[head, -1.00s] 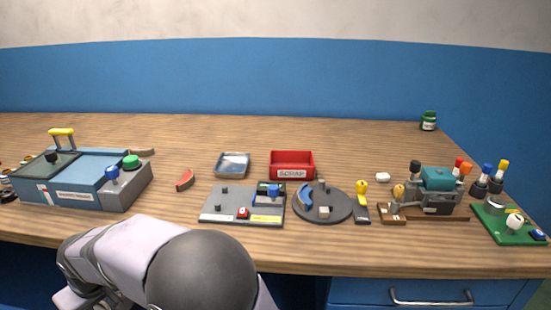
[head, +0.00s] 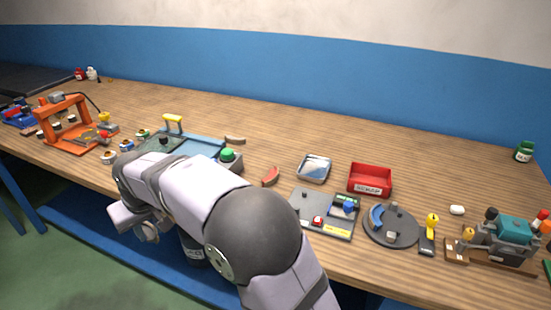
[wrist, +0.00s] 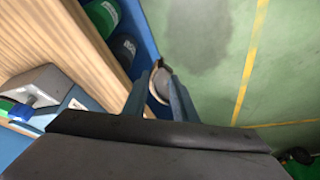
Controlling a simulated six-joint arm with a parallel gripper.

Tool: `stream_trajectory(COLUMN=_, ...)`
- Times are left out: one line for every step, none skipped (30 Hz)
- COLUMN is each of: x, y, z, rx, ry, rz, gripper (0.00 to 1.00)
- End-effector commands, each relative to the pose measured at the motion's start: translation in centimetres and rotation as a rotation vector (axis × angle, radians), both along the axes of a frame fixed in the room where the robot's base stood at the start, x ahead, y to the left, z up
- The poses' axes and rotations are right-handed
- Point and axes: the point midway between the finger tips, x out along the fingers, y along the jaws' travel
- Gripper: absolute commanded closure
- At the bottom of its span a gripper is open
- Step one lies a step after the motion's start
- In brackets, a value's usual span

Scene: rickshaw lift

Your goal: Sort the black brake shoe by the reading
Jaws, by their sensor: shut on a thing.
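My gripper (wrist: 160,85) shows in the wrist view with its two blue-grey fingers closed on a small curved piece (wrist: 159,82). The piece is dark grey with a pale edge; I cannot tell for certain that it is the black brake shoe. The gripper is just off the table's front edge, above the green floor.
A red SCRAP bin (head: 369,181) and a metal tray (head: 314,168) stand behind the board. A red shoe (head: 270,176) and a greyish shoe (head: 235,140) lie on the table. A round plate (head: 391,232) is at right, an orange press (head: 68,125) at left.

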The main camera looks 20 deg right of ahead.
Motion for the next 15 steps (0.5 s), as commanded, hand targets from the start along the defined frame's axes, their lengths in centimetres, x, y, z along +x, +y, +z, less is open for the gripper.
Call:
stream_trajectory(x=0.9, y=-1.5, z=1.7, rx=0.000, ry=0.001, rz=-0.035, gripper=1.00)
stream_trajectory(x=1.3, y=-2.3, z=2.0, rx=0.000, ry=0.002, rz=-0.053, gripper=1.00)
stream_trajectory(x=1.9, y=-3.4, z=2.4, rx=0.000, ry=0.001, rz=-0.078, gripper=1.00)
stream_trajectory(x=2.3, y=-4.2, z=2.7, rx=0.000, ry=0.001, rz=-0.095, gripper=1.00)
stream_trajectory(x=2.6, y=-5.0, z=2.9, rx=0.000, ry=0.002, rz=-0.113, gripper=1.00)
stream_trajectory(x=3.1, y=-6.1, z=3.3, rx=0.000, ry=0.000, rz=-0.136, gripper=1.00)
stream_trajectory(x=3.4, y=-7.0, z=3.6, rx=0.000, ry=0.001, rz=-0.155, gripper=1.00)
stream_trajectory(x=3.8, y=-7.8, z=3.8, rx=-0.001, ry=0.002, rz=-0.173, gripper=1.00)
stream_trajectory(x=4.2, y=-9.0, z=4.1, rx=0.000, ry=0.001, rz=-0.197, gripper=1.00)
stream_trajectory(x=4.5, y=-9.9, z=4.4, rx=0.000, ry=0.001, rz=-0.216, gripper=1.00)
stream_trajectory(x=4.7, y=-10.9, z=4.6, rx=0.000, ry=0.001, rz=-0.235, gripper=1.00)
stream_trajectory(x=5.1, y=-12.2, z=4.9, rx=0.000, ry=0.001, rz=-0.261, gripper=1.00)
stream_trajectory(x=5.4, y=-13.2, z=5.0, rx=0.000, ry=0.002, rz=-0.281, gripper=1.00)
stream_trajectory(x=5.6, y=-14.3, z=5.2, rx=0.000, ry=0.001, rz=-0.302, gripper=1.00)
stream_trajectory(x=5.9, y=-15.7, z=5.3, rx=0.000, ry=0.001, rz=-0.330, gripper=1.00)
